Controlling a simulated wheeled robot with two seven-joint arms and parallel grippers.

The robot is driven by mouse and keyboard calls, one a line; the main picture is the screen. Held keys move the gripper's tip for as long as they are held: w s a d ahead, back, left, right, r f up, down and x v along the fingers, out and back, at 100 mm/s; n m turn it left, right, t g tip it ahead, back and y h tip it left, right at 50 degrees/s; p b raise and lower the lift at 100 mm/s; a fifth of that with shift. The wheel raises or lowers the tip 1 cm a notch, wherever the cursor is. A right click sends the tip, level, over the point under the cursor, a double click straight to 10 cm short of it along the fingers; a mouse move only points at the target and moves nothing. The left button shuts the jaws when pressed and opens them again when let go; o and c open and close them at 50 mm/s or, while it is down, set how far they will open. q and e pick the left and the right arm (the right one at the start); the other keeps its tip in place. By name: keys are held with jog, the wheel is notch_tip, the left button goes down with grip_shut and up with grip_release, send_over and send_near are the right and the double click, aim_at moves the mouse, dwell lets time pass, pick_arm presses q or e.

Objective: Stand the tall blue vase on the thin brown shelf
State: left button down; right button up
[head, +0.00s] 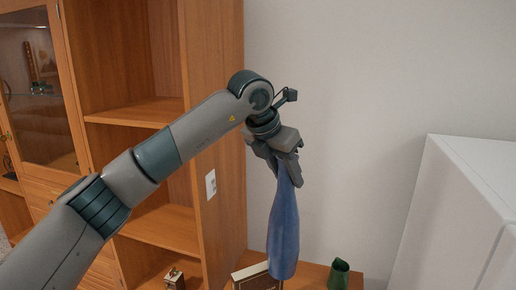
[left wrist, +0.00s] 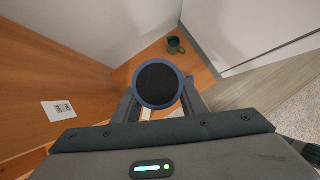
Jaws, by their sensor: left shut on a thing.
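The tall blue vase (head: 284,232) is in my left gripper (head: 284,168), which is shut on its narrow neck. The vase hangs nearly upright, wide end down. In the left wrist view I look down on its round rim and dark mouth (left wrist: 157,84), between the fingers. The thin brown shelf (head: 314,273) is low in the head view, behind and below the vase; it also shows in the left wrist view (left wrist: 198,70). I cannot tell whether the vase base touches the shelf. My right gripper is not in view.
A green cup (head: 338,274) stands on the shelf right of the vase. A brown and white box-like object (head: 250,277) is partly hidden behind the vase's left side. A wooden cabinet (head: 218,130) rises at left, a white unit (head: 455,200) at right.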

pick_arm(q)
jog(key=s+a+f+m+g+y, duration=0.4)
jog(key=s+a+f+m+g, duration=0.6)
jog(key=s+a+f+m, duration=1.5)
jog(key=shift+s+a+m, duration=0.3)
jog(key=shift+a+m, duration=0.7)
jog(key=shift+a, duration=0.1)
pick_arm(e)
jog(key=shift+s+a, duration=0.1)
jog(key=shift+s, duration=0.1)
pick_arm(q)
jog(key=shift+d, duration=0.2)
jog(key=shift+a+f, duration=0.1)
jog(key=shift+a, duration=0.2)
jog(key=shift+f+b, duration=0.55)
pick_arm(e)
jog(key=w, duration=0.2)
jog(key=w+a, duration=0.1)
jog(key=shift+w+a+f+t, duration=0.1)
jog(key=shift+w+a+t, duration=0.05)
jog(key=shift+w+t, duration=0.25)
pick_arm(q)
jog(key=shift+d, duration=0.2)
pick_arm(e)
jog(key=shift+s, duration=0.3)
